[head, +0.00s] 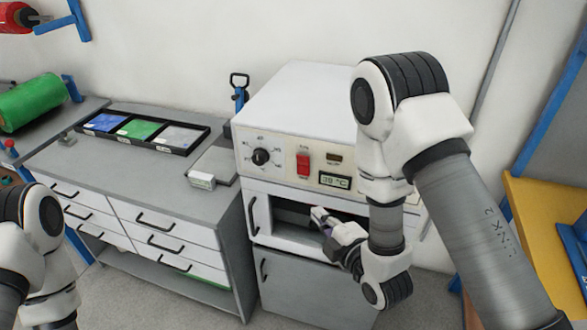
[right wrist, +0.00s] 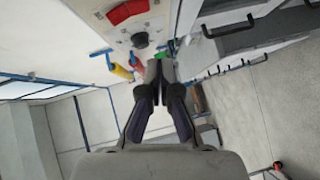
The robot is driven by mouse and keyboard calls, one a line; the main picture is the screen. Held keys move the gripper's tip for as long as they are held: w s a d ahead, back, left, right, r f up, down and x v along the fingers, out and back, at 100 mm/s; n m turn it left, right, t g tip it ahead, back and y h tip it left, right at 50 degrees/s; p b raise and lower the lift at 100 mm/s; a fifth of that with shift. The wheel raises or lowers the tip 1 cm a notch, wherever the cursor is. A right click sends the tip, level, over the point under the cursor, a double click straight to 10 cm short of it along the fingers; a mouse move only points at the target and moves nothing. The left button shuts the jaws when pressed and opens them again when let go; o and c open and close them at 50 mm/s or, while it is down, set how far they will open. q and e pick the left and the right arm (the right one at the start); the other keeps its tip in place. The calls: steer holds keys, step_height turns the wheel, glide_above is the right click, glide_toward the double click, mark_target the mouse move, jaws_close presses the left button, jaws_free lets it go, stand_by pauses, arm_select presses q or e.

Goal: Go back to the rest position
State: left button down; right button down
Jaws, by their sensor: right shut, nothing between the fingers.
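My right arm reaches in from the right in the head view. Its gripper (head: 322,216) is in front of the open compartment of a white oven-like machine (head: 300,95). In the right wrist view the gripper's fingers (right wrist: 158,72) are together, with nothing held between them. My left arm shows only in part at the lower left of the head view, and its gripper is out of the picture.
The machine's front has a black dial (head: 261,157), a red switch (head: 303,164) and a display (head: 334,181). Left of it is a grey bench (head: 120,170) with drawers and a black tray (head: 172,150) of coloured sheets. A yellow surface (head: 545,230) is at right.

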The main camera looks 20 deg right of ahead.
steer(key=s+d+f+m+g+h, duration=0.1)
steer(key=s+d+f+m+g, duration=0.15)
steer(key=s+f, duration=0.4)
steer(key=s+d+f+m+g+h, duration=0.1)
steer(key=s+f+m+g, duration=0.15)
steer(key=f, duration=0.75)
steer(key=s+d+f+m+g, duration=0.1)
steer(key=s+f+m+g, duration=0.3)
steer(key=s+m, duration=0.3)
steer(key=s+d+f+m+g+h, duration=0.1)
steer(key=s+f+m+g, duration=0.3)
steer(key=s, duration=0.7)
steer(key=m+g, duration=0.2)
steer(key=shift+f+m+g, duration=0.2)
steer(key=shift+m+g, duration=0.2)
